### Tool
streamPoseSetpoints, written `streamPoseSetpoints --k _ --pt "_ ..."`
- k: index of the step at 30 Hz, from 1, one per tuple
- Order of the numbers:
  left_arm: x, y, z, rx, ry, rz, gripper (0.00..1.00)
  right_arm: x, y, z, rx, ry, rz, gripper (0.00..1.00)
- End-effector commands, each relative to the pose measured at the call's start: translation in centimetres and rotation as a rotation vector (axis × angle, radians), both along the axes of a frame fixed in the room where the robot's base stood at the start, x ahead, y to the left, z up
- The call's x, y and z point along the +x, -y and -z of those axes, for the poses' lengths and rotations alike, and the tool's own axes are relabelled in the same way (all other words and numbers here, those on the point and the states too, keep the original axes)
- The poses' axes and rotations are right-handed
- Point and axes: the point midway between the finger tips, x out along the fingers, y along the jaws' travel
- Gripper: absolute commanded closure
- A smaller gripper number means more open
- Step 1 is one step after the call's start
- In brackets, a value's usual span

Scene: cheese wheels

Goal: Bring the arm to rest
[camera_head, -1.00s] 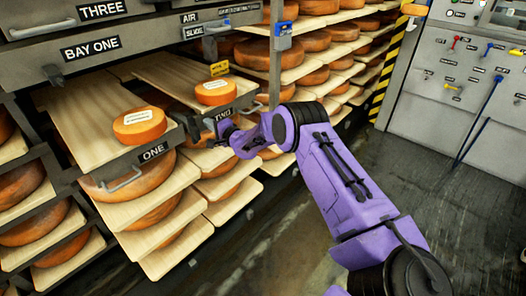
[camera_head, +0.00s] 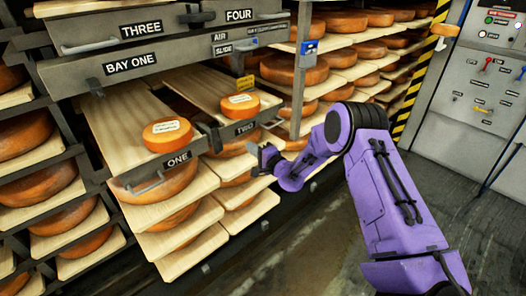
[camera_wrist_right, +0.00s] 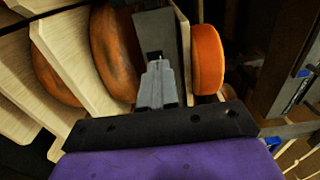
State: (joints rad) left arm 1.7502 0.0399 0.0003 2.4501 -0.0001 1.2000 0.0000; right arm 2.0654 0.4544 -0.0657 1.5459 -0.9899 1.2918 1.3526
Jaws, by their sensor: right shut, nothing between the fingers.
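My right arm is purple with black joints and reaches in from the lower right of the head view. Its gripper (camera_head: 264,158) is in front of the drawer labelled TWO (camera_head: 205,92). In the right wrist view the gripper's fingers (camera_wrist_right: 157,82) are together, with nothing between them. A small orange cheese with a white label (camera_head: 167,135) sits on the drawer labelled ONE (camera_head: 110,140). Another small labelled cheese (camera_head: 240,106) sits on drawer TWO, apart from the gripper. My left gripper is not in view.
Racks of wooden boards with large cheese wheels (camera_head: 283,68) fill the left and back. A metal post with a blue device (camera_head: 309,47) stands behind the arm. A grey control panel (camera_head: 480,85) is at right. The dark floor (camera_head: 465,175) is open at lower right.

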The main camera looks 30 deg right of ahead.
Motion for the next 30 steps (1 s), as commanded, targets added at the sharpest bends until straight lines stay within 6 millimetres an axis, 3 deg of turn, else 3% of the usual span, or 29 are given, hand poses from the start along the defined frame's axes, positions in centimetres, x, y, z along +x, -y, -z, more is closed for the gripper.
streamPoseSetpoints --k 6,14,17,19,20,24,26,27,30 --pt "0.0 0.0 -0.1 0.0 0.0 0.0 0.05 -2.9 0.0 0.0 0.0 0.0 -0.007 1.0" --pt "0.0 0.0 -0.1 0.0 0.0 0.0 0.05 -3.3 0.2 0.1 -0.014 0.001 -0.004 1.0" --pt "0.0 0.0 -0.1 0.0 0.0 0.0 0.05 -3.3 0.6 0.3 -0.142 0.007 0.015 1.0" --pt "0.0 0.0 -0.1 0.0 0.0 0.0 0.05 -4.8 0.9 2.5 -0.288 -0.056 0.084 1.0" --pt "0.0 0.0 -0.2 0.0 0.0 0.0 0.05 -6.1 0.3 4.0 -0.363 -0.114 0.11 1.0" --pt "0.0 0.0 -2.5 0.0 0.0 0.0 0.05 -15.7 -3.5 11.7 -0.692 -0.483 0.087 1.0" --pt "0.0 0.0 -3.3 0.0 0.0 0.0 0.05 -20.5 -4.8 14.0 -0.803 -0.63 0.033 1.0" --pt "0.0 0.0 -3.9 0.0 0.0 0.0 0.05 -23.9 -5.5 15.2 -0.869 -0.727 -0.009 1.0" --pt "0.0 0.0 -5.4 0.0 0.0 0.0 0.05 -32.5 -7.0 16.7 -1.002 -0.945 -0.128 1.0"
